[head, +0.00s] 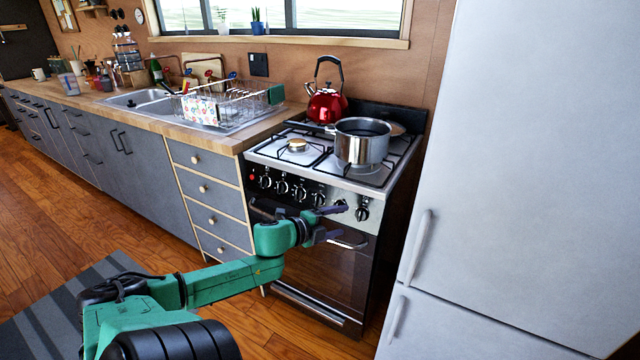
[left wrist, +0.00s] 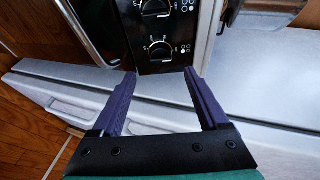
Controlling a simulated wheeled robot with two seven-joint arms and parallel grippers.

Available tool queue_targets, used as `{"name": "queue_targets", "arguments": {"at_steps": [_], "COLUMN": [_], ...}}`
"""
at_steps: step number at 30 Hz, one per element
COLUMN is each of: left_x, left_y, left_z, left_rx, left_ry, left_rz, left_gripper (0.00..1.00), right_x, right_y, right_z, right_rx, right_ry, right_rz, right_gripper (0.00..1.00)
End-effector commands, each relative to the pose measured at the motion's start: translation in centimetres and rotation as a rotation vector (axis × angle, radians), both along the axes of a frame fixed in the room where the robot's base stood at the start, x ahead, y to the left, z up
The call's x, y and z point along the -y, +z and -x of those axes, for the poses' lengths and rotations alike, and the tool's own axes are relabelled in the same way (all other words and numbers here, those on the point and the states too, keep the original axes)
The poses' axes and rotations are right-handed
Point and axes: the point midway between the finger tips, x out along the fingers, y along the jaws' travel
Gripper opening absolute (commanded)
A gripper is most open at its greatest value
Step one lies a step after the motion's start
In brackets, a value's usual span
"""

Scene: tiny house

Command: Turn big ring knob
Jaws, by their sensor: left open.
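The stove (head: 330,185) has a row of black and silver knobs on its dark front panel. The rightmost knob (head: 362,211) shows just right of my left gripper (head: 328,222). My left gripper is open and empty in front of the panel's right part, its fingers partly covering the neighbouring knob (head: 340,205). In the left wrist view, one knob (left wrist: 160,51) lies just beyond and between the open fingertips (left wrist: 160,74), apart from them. Another knob (left wrist: 155,8) is at the top edge, partly cut off. Which is the big ring knob I cannot tell. My right gripper is out of view.
A steel pot (head: 361,146) and a red kettle (head: 326,104) stand on the stove top. The white fridge (head: 530,160) is close on the right. The oven handle (head: 348,243) runs below the knobs. Grey drawers (head: 212,198) stand left. The wooden floor in front is open.

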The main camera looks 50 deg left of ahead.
Motion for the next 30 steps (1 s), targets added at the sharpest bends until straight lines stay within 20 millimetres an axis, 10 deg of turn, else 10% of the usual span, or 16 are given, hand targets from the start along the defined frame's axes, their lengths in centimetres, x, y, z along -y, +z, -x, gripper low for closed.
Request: {"name": "queue_targets", "arguments": {"at_steps": [9, 30], "left_x": [-0.2, -1.6], "left_y": [2.1, 0.8], "left_z": [6.0, 6.9], "left_rx": [-0.001, -0.021], "left_ry": [0.001, 0.049], "left_rz": [0.0, 0.025], "left_gripper": [0.77, 0.77], "right_x": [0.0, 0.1], "right_y": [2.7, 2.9], "right_z": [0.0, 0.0], "right_rx": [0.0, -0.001], "right_ry": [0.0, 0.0], "right_rz": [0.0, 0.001], "right_gripper": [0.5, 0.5]}}
